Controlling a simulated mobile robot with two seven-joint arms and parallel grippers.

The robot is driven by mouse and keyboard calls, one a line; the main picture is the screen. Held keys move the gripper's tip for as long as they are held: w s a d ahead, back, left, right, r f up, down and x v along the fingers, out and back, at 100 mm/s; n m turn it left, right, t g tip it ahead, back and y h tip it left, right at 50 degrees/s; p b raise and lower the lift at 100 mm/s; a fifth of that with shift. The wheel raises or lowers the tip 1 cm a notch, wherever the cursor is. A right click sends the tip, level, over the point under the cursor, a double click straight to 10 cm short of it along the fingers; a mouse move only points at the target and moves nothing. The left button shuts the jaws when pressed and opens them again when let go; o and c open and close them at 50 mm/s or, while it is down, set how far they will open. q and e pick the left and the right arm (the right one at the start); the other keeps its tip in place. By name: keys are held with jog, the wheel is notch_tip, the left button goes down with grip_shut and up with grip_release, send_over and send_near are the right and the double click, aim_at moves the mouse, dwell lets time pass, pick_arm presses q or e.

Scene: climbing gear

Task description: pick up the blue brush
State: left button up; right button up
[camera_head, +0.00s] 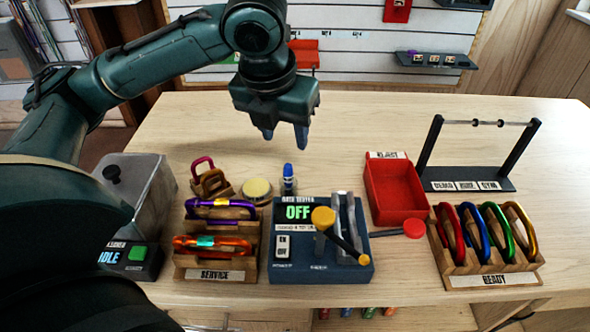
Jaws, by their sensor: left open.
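A small upright object with a blue top, likely the blue brush (288,172), stands just behind the gate tester. Its lower part is partly hidden by the tester, and its details are too small to make out. My left gripper (285,137) points down above and behind it, with its two dark fingertips apart and nothing between them. The fingers are clear of the blue-topped object. My right gripper is not in view.
The blue gate tester (325,277) reads OFF. A yellow round pad (257,188) and wooden service rack (215,274) are left of it. A red reject bin (395,187), ready rack (490,270) and demo stand (466,177) are right. The rear table is clear.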

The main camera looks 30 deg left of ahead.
aim_at(288, 166)
pick_arm(q)
jog(key=x, duration=0.6)
jog(key=shift+s+f+b, duration=0.1)
jog(key=shift+s+b, duration=0.2)
jog(key=shift+b, duration=0.05)
jog(key=shift+a+x, duration=0.15)
jog(key=shift+x, duration=1.35)
jog(key=shift+a+x, duration=0.15)
jog(key=shift+x, duration=1.3)
grip_shut()
